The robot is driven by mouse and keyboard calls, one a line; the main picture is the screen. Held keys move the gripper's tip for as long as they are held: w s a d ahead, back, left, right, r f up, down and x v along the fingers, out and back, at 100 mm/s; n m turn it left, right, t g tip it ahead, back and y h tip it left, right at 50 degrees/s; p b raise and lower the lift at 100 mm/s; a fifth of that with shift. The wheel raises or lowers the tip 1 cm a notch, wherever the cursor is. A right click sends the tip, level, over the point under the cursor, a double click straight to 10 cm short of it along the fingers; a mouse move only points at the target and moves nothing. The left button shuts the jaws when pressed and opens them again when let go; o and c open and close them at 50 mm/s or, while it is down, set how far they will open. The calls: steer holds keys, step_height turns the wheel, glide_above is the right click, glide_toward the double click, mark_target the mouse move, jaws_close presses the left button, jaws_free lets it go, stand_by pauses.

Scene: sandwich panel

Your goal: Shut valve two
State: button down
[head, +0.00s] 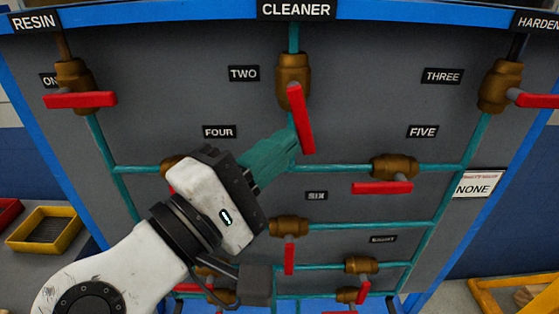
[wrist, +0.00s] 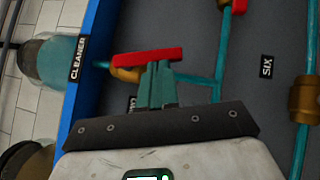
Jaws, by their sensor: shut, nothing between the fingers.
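Valve two has a brass body (head: 293,70) on the vertical teal pipe under the CLEANER label, beside the TWO label (head: 244,73). Its red handle (head: 301,118) hangs down, nearly along the pipe, its lower end tilted slightly right. My gripper (head: 288,142) has its teal fingers together, with the tips at the left side of the handle's lower part. In the wrist view, the fingertips (wrist: 160,66) reach the red handle (wrist: 135,58), with the brass body (wrist: 126,75) partly behind. They look very close or touching; I cannot tell which. Nothing is held.
Valve five (head: 394,167) is to the right with its red handle level. Valve three (head: 495,88) is at the upper right and valve one (head: 74,78) at the upper left. Valve six (head: 289,227) is below. My wrist partly covers valve four (head: 172,165).

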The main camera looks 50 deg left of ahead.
steer(key=w+n+t+y, duration=0.1)
steer(key=n, duration=0.1)
steer(key=w+d+f+n+t+y+b, duration=0.1)
steer(key=n, duration=0.1)
steer(key=shift+d, duration=0.15)
steer(key=w+d+r+n+g+y+b, duration=0.1)
steer(key=n+y, duration=0.3)
steer(key=n, duration=0.1)
steer(key=w+n+g+y+b, duration=0.1)
steer(key=n+y+b, duration=0.1)
steer(key=n+y, duration=0.3)
steer(key=w+d+r+n+g+y+b, duration=0.1)
steer(key=n+y, duration=0.4)
steer(key=n, duration=0.2)
steer(key=shift+w+d+r+g+b, duration=0.2)
steer(key=shift+d+r+g+b, duration=0.1)
steer(key=shift+d+r+b, duration=0.05)
steer(key=shift+w+d+r, duration=0.1)
steer(key=shift+r, duration=0.05)
